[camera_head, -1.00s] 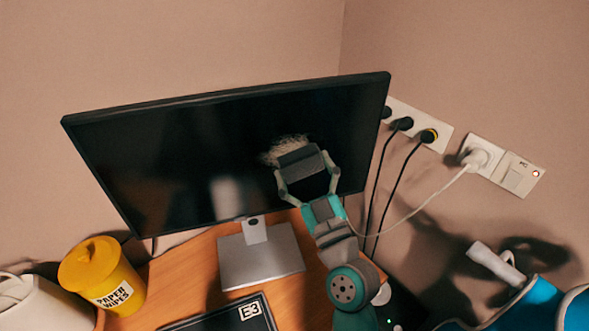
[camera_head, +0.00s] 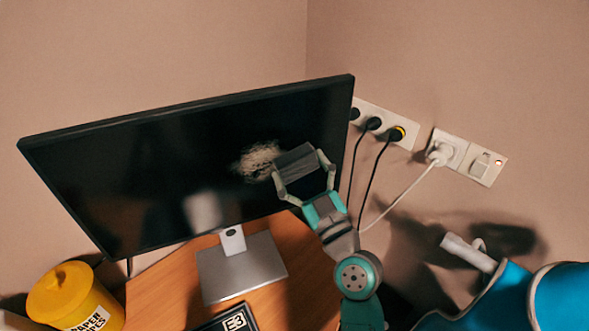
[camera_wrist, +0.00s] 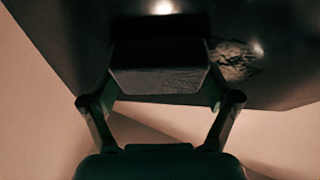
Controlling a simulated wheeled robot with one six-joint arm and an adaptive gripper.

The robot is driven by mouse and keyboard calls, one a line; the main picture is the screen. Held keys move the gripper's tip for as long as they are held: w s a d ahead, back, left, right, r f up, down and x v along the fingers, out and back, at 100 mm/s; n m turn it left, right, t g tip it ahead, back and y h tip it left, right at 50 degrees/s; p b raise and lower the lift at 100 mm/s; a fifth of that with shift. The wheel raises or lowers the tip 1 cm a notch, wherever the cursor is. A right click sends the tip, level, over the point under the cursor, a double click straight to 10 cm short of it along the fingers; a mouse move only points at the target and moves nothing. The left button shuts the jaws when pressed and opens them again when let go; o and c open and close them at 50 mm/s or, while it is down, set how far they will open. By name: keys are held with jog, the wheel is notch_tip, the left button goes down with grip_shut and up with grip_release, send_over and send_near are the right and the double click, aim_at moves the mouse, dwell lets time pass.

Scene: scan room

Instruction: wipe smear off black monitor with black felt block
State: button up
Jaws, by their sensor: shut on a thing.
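The black monitor (camera_head: 130,170) stands on a silver stand on the wooden desk. My gripper (camera_head: 305,180) is shut on the black felt block (camera_head: 298,160), in front of the screen just right of the smear. In the wrist view the felt block (camera_wrist: 160,68) sits between both fingers, and the smear (camera_wrist: 235,60) shows beside it on the right. I cannot tell whether the block touches the screen.
A yellow paper wipes tub (camera_head: 72,300) stands at the lower left. Sockets with plugs and cables (camera_head: 385,125) are on the wall right of the monitor. A blue chair-like object (camera_head: 520,300) is at the lower right. A dark box (camera_head: 228,320) lies on the desk.

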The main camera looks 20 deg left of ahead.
aim_at(240, 157)
jog(key=shift+s, duration=0.1)
jog(key=shift+s+a, duration=4.85)
jog(key=shift+w+r, duration=0.1)
jog(key=shift+r, duration=1.3)
jog(key=shift+w+d, duration=4.8)
jog(key=shift+w, duration=0.05)
jog(key=shift+s+a, duration=3.65)
jog(key=shift+a, duration=0.05)
